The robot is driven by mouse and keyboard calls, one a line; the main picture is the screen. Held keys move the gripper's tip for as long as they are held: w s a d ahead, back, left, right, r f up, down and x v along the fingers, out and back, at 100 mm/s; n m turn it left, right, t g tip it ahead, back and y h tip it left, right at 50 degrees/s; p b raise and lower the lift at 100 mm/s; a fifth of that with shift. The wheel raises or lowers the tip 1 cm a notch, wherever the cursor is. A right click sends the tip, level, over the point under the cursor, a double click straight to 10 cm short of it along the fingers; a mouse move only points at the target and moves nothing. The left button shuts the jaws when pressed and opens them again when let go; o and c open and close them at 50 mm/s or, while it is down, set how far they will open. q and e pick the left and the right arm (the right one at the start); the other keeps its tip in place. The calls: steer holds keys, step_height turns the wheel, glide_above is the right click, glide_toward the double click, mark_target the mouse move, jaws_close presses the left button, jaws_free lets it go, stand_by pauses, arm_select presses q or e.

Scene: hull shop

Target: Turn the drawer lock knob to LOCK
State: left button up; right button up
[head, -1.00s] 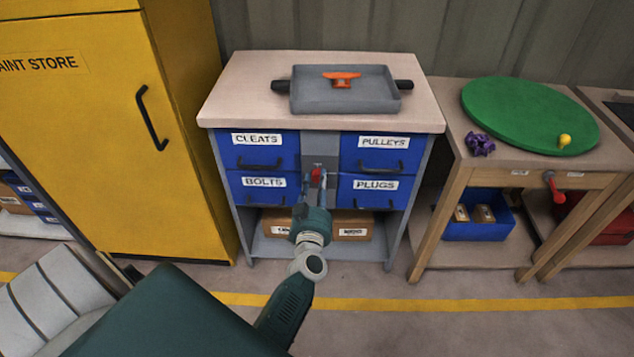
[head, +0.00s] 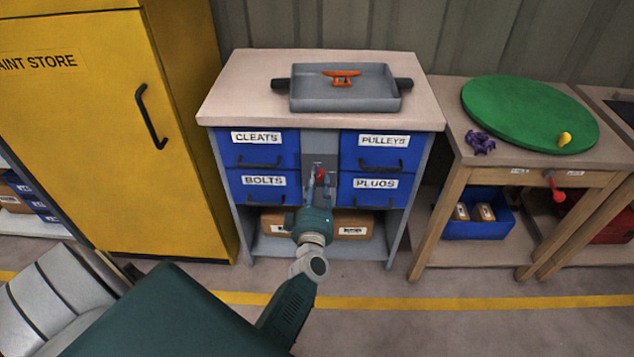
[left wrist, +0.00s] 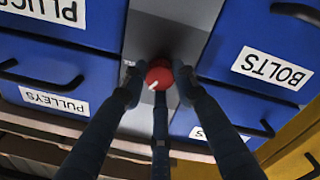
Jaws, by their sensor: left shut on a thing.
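The red lock knob (head: 320,173) sits on the grey centre strip of the drawer cabinet (head: 224,107), between the blue drawers. My left gripper (head: 319,182) is at the knob, its fingers closed round it. In the left wrist view the red knob (left wrist: 159,73) lies between the fingertips of my left gripper (left wrist: 158,82), and a short white pointer mark shows on its face. That view is upside down, and the mark points toward its lower left. No LOCK lettering can be read. My right gripper is not in view.
The drawers marked CLEATS (head: 269,150), PULLEYS (head: 371,154), BOLTS (head: 258,191) and PLUGS (head: 362,190) look shut. A grey tray (head: 302,103) with an orange cleat (head: 342,82) stands on top. A yellow cabinet (head: 90,170) is at left, a wooden bench (head: 530,175) at right.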

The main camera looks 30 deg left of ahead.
arm_select(q)
steer(key=shift+a+r+n+y+b, duration=0.15)
steer(key=shift+n+b, duration=0.2)
steer(key=shift+n, duration=1.45)
steer(key=shift+a+f+n+y+b, duration=0.15)
steer(key=shift+n+b, duration=0.15)
steer(key=shift+n, duration=1.5)
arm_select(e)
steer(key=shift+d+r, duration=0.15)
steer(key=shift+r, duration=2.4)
arm_select(q)
steer(key=shift+d+r, duration=0.1)
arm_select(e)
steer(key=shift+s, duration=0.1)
arm_select(q)
steer(key=o, duration=1.1)
steer(key=shift+o, duration=0.2)
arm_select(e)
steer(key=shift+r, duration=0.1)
